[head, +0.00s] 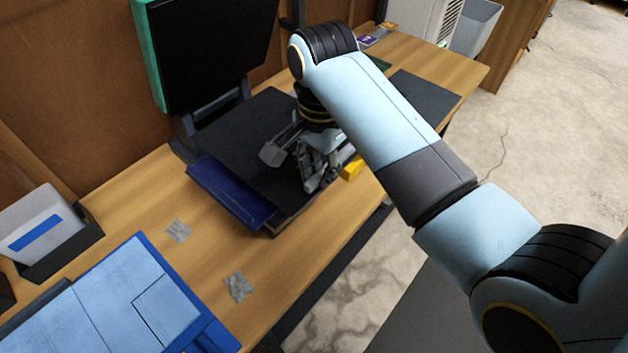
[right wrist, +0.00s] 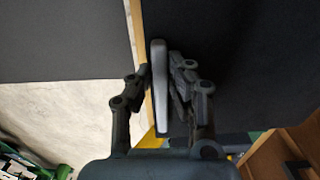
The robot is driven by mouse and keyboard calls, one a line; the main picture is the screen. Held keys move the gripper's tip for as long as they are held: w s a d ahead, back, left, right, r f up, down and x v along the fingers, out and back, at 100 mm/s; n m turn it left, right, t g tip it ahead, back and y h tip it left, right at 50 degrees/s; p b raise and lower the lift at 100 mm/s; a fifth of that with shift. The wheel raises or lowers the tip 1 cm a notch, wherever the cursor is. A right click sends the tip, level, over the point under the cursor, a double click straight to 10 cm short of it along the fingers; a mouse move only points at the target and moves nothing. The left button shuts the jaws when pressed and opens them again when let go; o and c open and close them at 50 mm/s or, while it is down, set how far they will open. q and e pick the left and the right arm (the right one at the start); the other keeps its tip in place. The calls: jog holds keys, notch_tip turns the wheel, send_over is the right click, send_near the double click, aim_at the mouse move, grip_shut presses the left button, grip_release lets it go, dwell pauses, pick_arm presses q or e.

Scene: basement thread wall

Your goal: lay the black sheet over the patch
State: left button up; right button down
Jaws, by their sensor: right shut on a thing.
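The black sheet (head: 248,128) lies flat and dark across the low press base on the desk, below a raised black panel. In the right wrist view a wide black surface (right wrist: 245,60) fills the upper right. My right gripper (head: 292,168) is over the right part of the sheet. A navy cloth (head: 228,192) sticks out at the sheet's near left. I cannot see the patch; the sheet and my gripper hide that area. My left gripper is out of view.
The raised panel (head: 215,45) with a green side stands behind. A yellow block (head: 352,168) sits close to my gripper. A blue-framed board (head: 120,300) and two small grey squares (head: 178,231) are at the left. A dark mat (head: 425,92) lies at right.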

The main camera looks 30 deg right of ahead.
jog(key=shift+s+f, duration=0.1)
jog(key=shift+f, duration=0.5)
notch_tip(320, 180, down, 3)
jog(key=shift+r+p, duration=0.15)
jog(key=shift+p, duration=0.15)
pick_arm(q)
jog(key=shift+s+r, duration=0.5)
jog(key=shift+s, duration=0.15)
pick_arm(e)
jog(key=shift+w+f, duration=0.25)
jog(key=shift+f, duration=0.25)
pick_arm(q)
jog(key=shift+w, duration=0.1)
pick_arm(e)
jog(key=c, duration=1.3)
grip_release()
jog(key=shift+o, duration=0.2)
jog(key=shift+r, duration=0.15)
notch_tip(320, 180, up, 12)
jog(key=shift+f+b, duration=0.1)
jog(key=shift+b, duration=0.5)
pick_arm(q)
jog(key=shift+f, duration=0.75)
pick_arm(e)
jog(key=shift+s, duration=0.1)
jog(key=shift+f, duration=0.1)
